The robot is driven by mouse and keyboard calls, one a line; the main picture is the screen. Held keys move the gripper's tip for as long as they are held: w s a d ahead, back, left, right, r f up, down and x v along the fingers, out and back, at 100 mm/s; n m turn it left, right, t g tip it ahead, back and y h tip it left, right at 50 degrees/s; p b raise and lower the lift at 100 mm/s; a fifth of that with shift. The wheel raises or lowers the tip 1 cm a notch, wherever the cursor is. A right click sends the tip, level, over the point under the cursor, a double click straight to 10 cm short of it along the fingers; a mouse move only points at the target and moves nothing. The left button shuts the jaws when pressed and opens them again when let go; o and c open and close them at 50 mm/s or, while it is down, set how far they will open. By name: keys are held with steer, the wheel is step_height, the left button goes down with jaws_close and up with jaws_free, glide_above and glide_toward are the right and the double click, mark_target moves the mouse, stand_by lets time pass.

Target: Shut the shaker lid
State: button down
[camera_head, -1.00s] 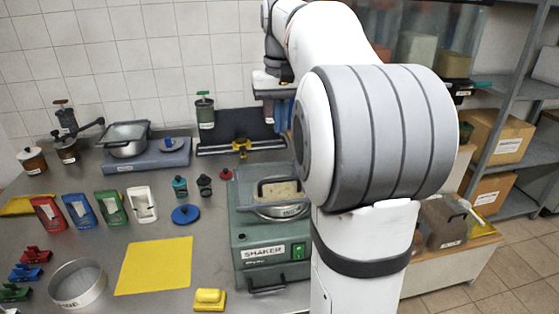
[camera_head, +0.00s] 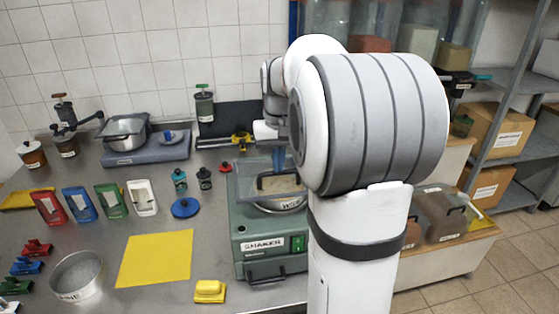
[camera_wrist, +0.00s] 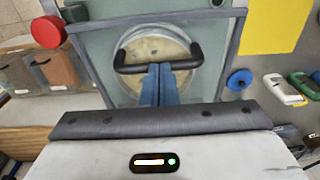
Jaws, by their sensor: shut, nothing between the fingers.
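The green shaker (camera_head: 252,265) stands on the bench left of my arm, its label facing me. A round sieve (camera_head: 285,207) with pale contents sits in its top. The framed, see-through lid (camera_wrist: 110,75) shows in the wrist view with a dark handle (camera_wrist: 128,66); the sieve is visible through it. I cannot tell how far the lid is tilted. My gripper (camera_wrist: 161,68) is shut and empty, its blue fingertips overlapping the middle of the handle in the wrist view. Whether they touch is unclear. In the head view, my gripper (camera_head: 279,163) is above the shaker's back, and my arm hides its right side.
A scale (camera_head: 148,150) with a pan stands behind. A red round thing (camera_wrist: 47,32) is near the lid in the wrist view. Shelving with boxes is right.

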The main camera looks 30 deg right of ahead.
mark_target(279, 188)
steer(key=f+b, duration=0.2)
steer(key=b, duration=0.1)
steer(key=shift+s+a+f+t, duration=0.1)
steer(key=shift+s+t, duration=0.3)
steer(key=b, duration=0.2)
steer(key=s+f+t+b, duration=0.1)
steer(key=shift+a+f+h+b, duration=0.2)
steer(key=shift+h+b, duration=0.1)
steer(key=shift+b, duration=0.1)
steer(key=shift+f, duration=0.1)
steer(key=shift+r+p, duration=0.45)
steer(key=shift+r, duration=0.05)
step_height(279, 188, up, 13)
steer(key=s+p, duration=0.2)
steer(key=s, duration=0.1)
steer(key=s+a+f+n, duration=0.1)
steer(key=s+a+f, duration=0.5)
steer(key=f, duration=0.4)
steer(key=s+a+f+n, duration=0.2)
steer(key=s+a+f, duration=0.5)
steer(key=f, duration=0.3)
steer(key=shift+s+t, duration=0.3)
steer(key=shift+s, duration=0.45)
